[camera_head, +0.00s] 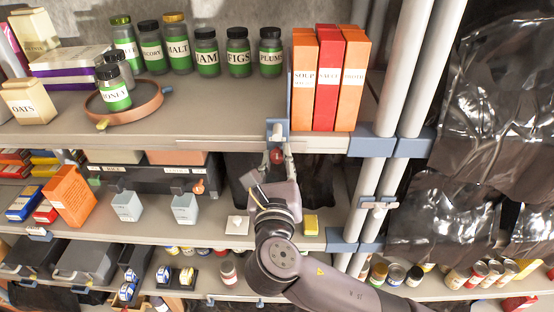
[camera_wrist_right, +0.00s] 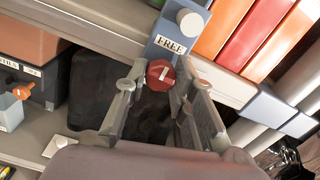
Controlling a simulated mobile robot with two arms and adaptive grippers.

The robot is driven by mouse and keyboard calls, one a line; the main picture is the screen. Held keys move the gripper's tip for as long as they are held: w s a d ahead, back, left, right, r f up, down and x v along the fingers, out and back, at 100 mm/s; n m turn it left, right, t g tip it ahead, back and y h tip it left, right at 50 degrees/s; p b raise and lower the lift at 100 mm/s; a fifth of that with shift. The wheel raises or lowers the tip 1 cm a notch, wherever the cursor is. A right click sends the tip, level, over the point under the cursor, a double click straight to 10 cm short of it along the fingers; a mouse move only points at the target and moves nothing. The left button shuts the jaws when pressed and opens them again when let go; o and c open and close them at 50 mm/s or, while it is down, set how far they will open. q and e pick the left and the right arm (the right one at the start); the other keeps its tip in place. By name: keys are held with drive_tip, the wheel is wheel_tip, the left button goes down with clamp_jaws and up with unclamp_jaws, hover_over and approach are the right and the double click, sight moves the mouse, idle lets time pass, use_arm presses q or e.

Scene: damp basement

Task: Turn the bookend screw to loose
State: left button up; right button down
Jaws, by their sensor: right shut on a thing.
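The blue-grey bookend (camera_head: 278,129) is clamped at the shelf's front edge, left of the upright boxes. In the right wrist view the bookend (camera_wrist_right: 178,38) carries a label (camera_wrist_right: 171,44) reading FREE and a white round peg above it. Its red screw knob (camera_wrist_right: 160,73) with a white mark hangs below the shelf edge; it also shows in the head view (camera_head: 276,156). My right gripper (camera_head: 278,160) reaches up from below and is shut on the red knob, one finger on each side. My left gripper is not in view.
Orange and red boxes (camera_head: 328,80) stand right of the bookend. Several green-filled jars (camera_head: 207,52) and a round tray (camera_head: 123,111) stand on the same shelf. White-blue uprights (camera_head: 398,80) rise on the right. The lower shelf (camera_head: 330,236) lies beneath my arm.

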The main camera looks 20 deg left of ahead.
drive_tip(key=shift+f, duration=0.3)
drive_tip(key=c, duration=1.7)
unclamp_jaws()
drive_tip(key=o, duration=0.4)
drive_tip(key=shift+r, duration=0.2)
drive_tip(key=v, duration=1.2)
drive_tip(key=shift+r, duration=0.1)
